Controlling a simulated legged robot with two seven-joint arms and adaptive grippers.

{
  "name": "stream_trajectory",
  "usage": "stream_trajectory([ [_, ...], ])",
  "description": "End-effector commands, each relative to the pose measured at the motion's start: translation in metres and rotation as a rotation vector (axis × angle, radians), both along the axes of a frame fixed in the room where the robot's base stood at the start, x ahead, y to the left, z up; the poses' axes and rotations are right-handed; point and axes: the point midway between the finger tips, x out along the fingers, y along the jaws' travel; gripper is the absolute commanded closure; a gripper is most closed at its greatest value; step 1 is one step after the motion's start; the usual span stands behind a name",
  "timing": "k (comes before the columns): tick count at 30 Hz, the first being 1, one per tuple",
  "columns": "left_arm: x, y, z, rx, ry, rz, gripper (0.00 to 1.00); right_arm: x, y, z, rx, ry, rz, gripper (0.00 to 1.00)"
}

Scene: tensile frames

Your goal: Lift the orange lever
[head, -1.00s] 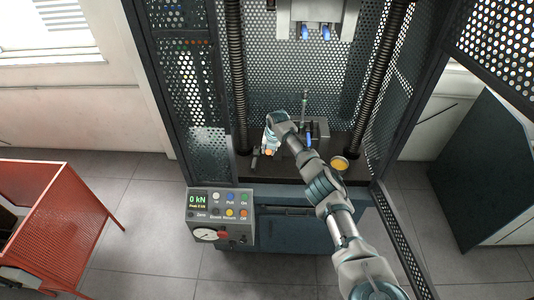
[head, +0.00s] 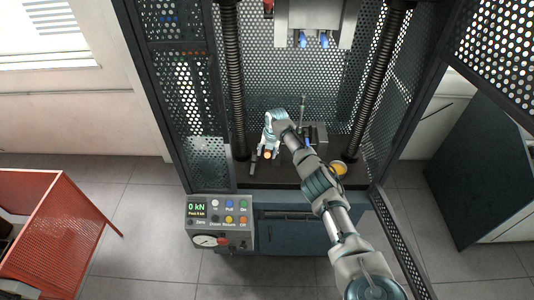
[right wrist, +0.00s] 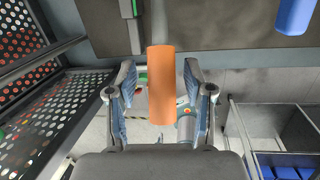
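The orange lever (right wrist: 161,85) shows as a smooth orange cylinder in the middle of the right wrist view. My right gripper (right wrist: 159,88) is open, with one finger on each side of it and a visible gap on both sides. In the head view the right gripper (head: 269,149) is low inside the test frame, at the left of the lower grip block (head: 315,135). The lever's small orange end (head: 267,155) shows there, and the rest is hidden by the gripper. My left gripper is in neither view.
Blue handles (head: 303,40) hang from the upper grip (head: 315,14). A yellow-topped round container (head: 338,168) stands right of my forearm. Screw columns (head: 230,80) and perforated panels enclose the space. A control box (head: 220,222) is at the front left.

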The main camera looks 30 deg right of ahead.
Motion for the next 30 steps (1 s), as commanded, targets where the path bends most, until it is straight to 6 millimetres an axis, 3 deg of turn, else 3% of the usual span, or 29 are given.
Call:
stream_trajectory([
  [7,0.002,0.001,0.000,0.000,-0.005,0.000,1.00,-0.001,0.000,0.000,0.000,0.002,0.000,0.47],
  [11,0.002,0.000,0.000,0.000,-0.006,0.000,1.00,-0.003,0.000,0.011,0.000,0.002,0.002,0.47],
  [22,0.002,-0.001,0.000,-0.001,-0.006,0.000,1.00,-0.015,-0.008,0.087,0.000,0.001,0.001,0.47],
  [30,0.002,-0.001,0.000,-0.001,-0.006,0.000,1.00,-0.019,-0.010,0.113,0.001,0.004,-0.001,0.47],
])
